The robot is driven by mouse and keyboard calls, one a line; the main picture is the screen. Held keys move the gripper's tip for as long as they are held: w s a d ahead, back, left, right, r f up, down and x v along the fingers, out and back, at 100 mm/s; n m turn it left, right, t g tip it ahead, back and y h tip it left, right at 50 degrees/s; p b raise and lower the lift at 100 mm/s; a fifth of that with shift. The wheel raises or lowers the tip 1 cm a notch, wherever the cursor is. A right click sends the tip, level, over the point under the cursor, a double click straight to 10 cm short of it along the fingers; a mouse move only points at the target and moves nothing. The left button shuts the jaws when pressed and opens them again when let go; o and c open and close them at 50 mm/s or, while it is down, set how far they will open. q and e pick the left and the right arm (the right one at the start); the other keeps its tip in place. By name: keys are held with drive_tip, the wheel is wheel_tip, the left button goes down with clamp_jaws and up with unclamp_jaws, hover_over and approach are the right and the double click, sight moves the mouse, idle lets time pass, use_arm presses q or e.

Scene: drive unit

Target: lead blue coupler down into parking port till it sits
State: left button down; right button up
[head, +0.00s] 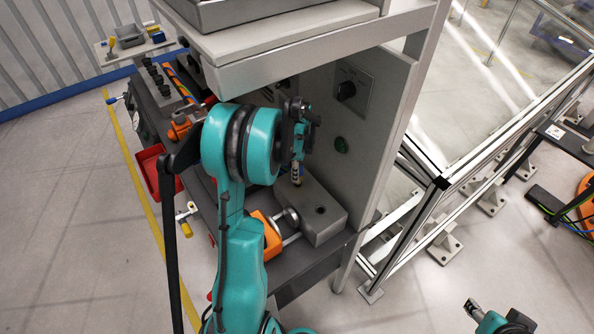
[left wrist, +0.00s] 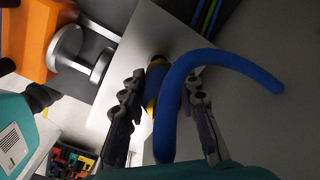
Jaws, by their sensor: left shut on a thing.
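My left gripper (head: 298,135) is shut on the blue coupler (left wrist: 158,90), which sits between its two fingers in the left wrist view (left wrist: 165,115). A thick blue hose (left wrist: 235,66) curves off the coupler to the right. In the head view the coupler's light lower end (head: 296,174) points down at the far end of a grey block (head: 325,228). The block has a dark round hole (head: 320,209) nearer me. Whether the tip touches the block or is inside a port, I cannot tell. My right arm's end (head: 490,319) shows at the lower right, with its fingers unclear.
An orange part (head: 265,236) with a silver round-ended piece (head: 290,216) lies left of the block. A shelf (head: 300,50) overhangs. A red bin (head: 150,170) is at the left.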

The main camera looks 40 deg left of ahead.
use_arm(q)
drive_tip(key=shift+f+b, duration=1.4)
drive_tip(key=shift+f, duration=0.4)
drive_tip(key=c, duration=1.1)
unclamp_jaws()
drive_tip(key=shift+o, duration=0.2)
drive_tip(key=r, duration=1.2)
drive_tip(key=shift+s+d, duration=0.1)
drive_tip(key=shift+d, duration=0.1)
drive_tip(key=shift+d+r, duration=0.1)
drive_tip(key=shift+d, duration=0.15)
drive_tip(key=s+d+r+n+t+b, duration=0.25)
drive_tip(key=s+d+n, duration=0.25)
drive_tip(key=d, duration=0.8)
drive_tip(key=s+d+f+n+t+b, duration=0.1)
drive_tip(key=s+d+f+n+t, duration=0.3)
drive_tip(key=s+d+n, duration=0.3)
drive_tip(key=s+d, duration=0.2)
drive_tip(key=d, duration=0.2)
drive_tip(key=shift+s+n, duration=0.3)
drive_tip(key=shift+s, duration=0.1)
